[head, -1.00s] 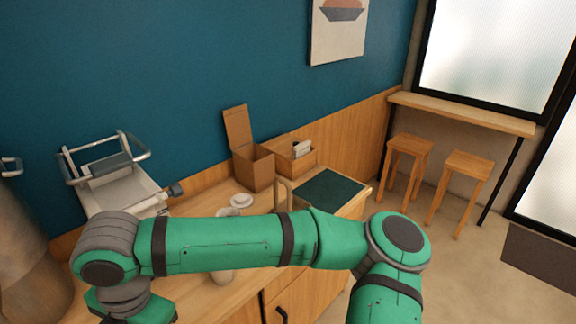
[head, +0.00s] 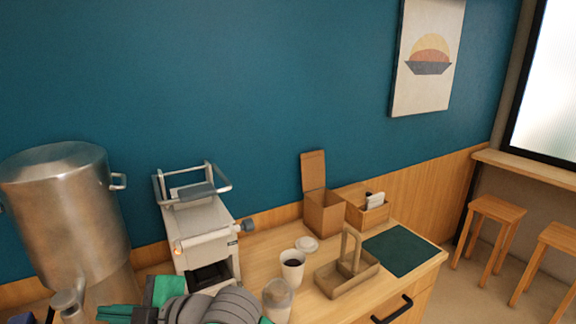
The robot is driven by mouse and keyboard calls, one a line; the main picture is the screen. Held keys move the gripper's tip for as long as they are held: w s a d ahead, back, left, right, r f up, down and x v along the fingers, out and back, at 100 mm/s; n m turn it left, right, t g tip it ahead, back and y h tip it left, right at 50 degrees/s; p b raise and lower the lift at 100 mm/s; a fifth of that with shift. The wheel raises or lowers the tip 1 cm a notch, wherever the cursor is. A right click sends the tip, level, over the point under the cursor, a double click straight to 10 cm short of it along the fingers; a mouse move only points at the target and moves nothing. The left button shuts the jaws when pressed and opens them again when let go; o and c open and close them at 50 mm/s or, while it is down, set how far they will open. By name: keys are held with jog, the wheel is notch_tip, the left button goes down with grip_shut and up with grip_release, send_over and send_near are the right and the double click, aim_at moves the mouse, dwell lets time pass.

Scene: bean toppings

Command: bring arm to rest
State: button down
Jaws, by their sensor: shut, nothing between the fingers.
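My arm is folded low at the bottom left of the head view, with its grey ribbed joint and green parts cut by the lower edge. My gripper (head: 116,312) shows only in part there, as narrow green pieces pointing left. It is shut and holds nothing. It is in front of the metal urn and the grey machine in the picture; its height above the counter cannot be told.
A steel urn (head: 70,215) and a grey machine (head: 208,238) stand at left. A dark-filled cup (head: 292,267), a clear cup (head: 278,298), a lid (head: 306,245), a handled wooden carrier (head: 345,283), an open box (head: 324,214) and a green mat (head: 401,250) are on the counter.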

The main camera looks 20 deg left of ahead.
jog(key=w+d+m+t+y, duration=0.55)
jog(key=w+m+t, duration=0.45)
jog(key=m, duration=0.2)
jog(key=w+d+f+m+t+h, duration=0.3)
jog(key=d+f+m+t+h, duration=0.6)
jog(key=d+f+m, duration=0.45)
jog(key=s+d+f+m+h, duration=0.4)
jog(key=s+d+f+h, duration=0.6)
jog(key=d+f, duration=0.4)
jog(key=s+d+f+g, duration=0.1)
jog(key=s+d, duration=0.4)
jog(key=s, duration=0.3)
jog(key=s+d+f+n, duration=0.1)
jog(key=s+d+f, duration=0.1)
jog(key=s+d, duration=0.3)
jog(key=s+h, duration=0.1)
jog(key=s, duration=0.3)
jog(key=shift+f+g, duration=0.2)
jog(key=shift+g, duration=0.2)
